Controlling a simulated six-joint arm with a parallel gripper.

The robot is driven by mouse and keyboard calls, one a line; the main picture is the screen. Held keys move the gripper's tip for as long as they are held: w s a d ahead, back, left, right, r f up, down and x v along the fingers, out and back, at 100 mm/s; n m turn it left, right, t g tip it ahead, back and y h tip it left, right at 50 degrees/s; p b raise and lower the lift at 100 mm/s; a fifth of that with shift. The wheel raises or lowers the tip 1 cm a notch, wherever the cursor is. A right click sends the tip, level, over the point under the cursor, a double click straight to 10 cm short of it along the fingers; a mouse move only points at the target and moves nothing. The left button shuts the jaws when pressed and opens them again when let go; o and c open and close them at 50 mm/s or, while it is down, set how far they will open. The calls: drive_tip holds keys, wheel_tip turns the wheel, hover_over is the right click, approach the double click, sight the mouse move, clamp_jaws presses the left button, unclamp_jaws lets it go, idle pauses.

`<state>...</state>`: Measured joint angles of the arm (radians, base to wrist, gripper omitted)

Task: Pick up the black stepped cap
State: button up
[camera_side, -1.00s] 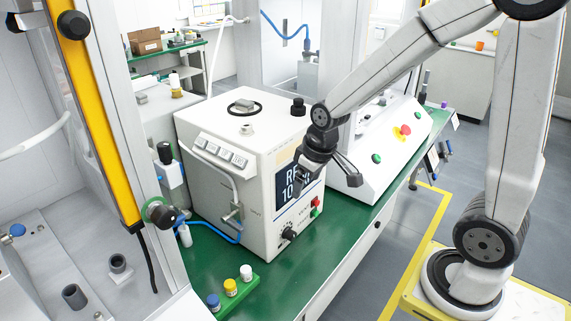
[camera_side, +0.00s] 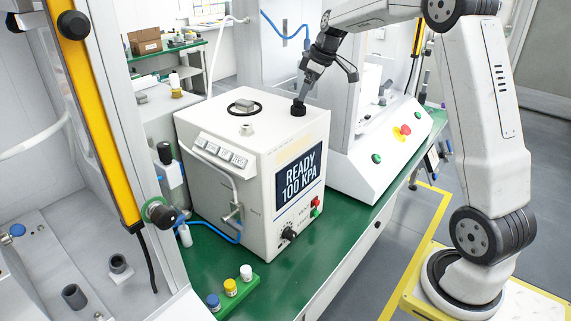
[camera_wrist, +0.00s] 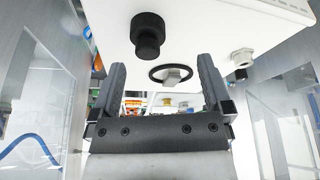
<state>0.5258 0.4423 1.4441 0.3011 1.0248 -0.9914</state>
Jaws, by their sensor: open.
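The black stepped cap (camera_side: 298,109) stands upright on the top of the white press box, near its back right corner. In the wrist view the cap (camera_wrist: 148,36) shows as a wide black disc with a narrower step, beyond the fingertips and slightly left of the middle between them. My gripper (camera_side: 302,95) is just above the cap in the side view, pointing down at a tilt. In the wrist view my gripper (camera_wrist: 160,66) has its two dark fingers apart with nothing between them. I cannot tell whether a finger touches the cap.
The white press box (camera_side: 215,119) has a black ring (camera_side: 243,107) around a metal fitting and a pale knob (camera_side: 246,129) on top. Its screen reads READY 100 KPA. A sloped white control panel (camera_side: 352,170) stands close on the right.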

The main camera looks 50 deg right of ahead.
sight(299, 104)
drive_tip(key=shift+n+y, duration=0.3)
drive_tip(key=shift+n, duration=0.1)
drive_tip(key=shift+w+d+f, duration=0.1)
drive_tip(key=shift+w+f, duration=0.45)
drive_tip(key=shift+f, duration=0.45)
drive_tip(key=shift+w+d+f, duration=0.15)
drive_tip(key=shift+w+f, duration=0.4)
drive_tip(key=shift+f, duration=0.4)
drive_tip(key=shift+w+d+f, duration=0.1)
drive_tip(key=shift+w+f, duration=0.45)
drive_tip(key=shift+f, duration=0.45)
drive_tip(key=c, duration=1.2)
